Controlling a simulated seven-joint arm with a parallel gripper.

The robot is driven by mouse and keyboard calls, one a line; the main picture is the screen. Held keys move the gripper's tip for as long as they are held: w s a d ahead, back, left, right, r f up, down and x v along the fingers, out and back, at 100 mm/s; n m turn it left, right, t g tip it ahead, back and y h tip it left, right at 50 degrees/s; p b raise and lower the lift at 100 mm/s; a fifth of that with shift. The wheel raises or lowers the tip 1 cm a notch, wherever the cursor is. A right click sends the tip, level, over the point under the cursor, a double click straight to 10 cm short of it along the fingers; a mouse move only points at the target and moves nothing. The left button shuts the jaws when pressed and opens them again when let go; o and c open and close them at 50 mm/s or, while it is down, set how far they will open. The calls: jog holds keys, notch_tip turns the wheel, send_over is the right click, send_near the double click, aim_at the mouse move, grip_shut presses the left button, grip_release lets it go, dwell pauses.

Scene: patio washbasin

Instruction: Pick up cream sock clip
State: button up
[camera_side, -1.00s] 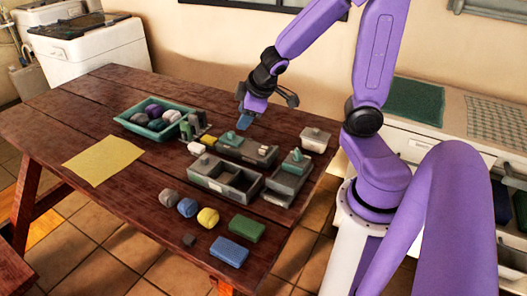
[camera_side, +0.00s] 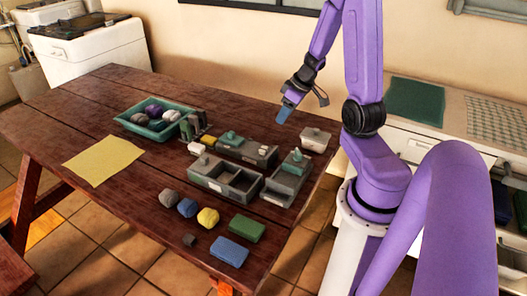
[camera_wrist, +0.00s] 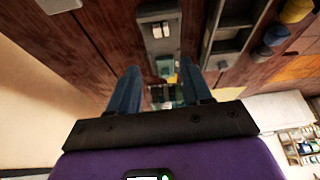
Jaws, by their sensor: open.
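A small cream piece, which may be the cream sock clip (camera_side: 262,151), lies in a compartment of the narrow grey box (camera_side: 234,152). In the wrist view a cream piece (camera_wrist: 165,66) shows in the grey box (camera_wrist: 158,48), between and beyond my fingertips. Another whitish lump (camera_side: 196,148) sits on the table left of that box, so I cannot tell for sure which is the clip. My gripper (camera_side: 286,113) is open and empty, raised above the table's far right part. Its blue fingers (camera_wrist: 160,80) stand apart in the wrist view, touching nothing.
A grey two-compartment box (camera_side: 224,180), a grey box with green lid knob (camera_side: 289,178) and a cream lidded box (camera_side: 315,138) stand close by. A green tray (camera_side: 130,128) holds several balls. Balls and green and blue blocks lie in front. A yellow cloth (camera_side: 103,160) lies left.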

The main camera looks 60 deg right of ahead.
aim_at(264, 149)
jog(key=shift+x, duration=8.65)
jog(key=shift+a, duration=0.1)
jog(key=c, duration=0.8)
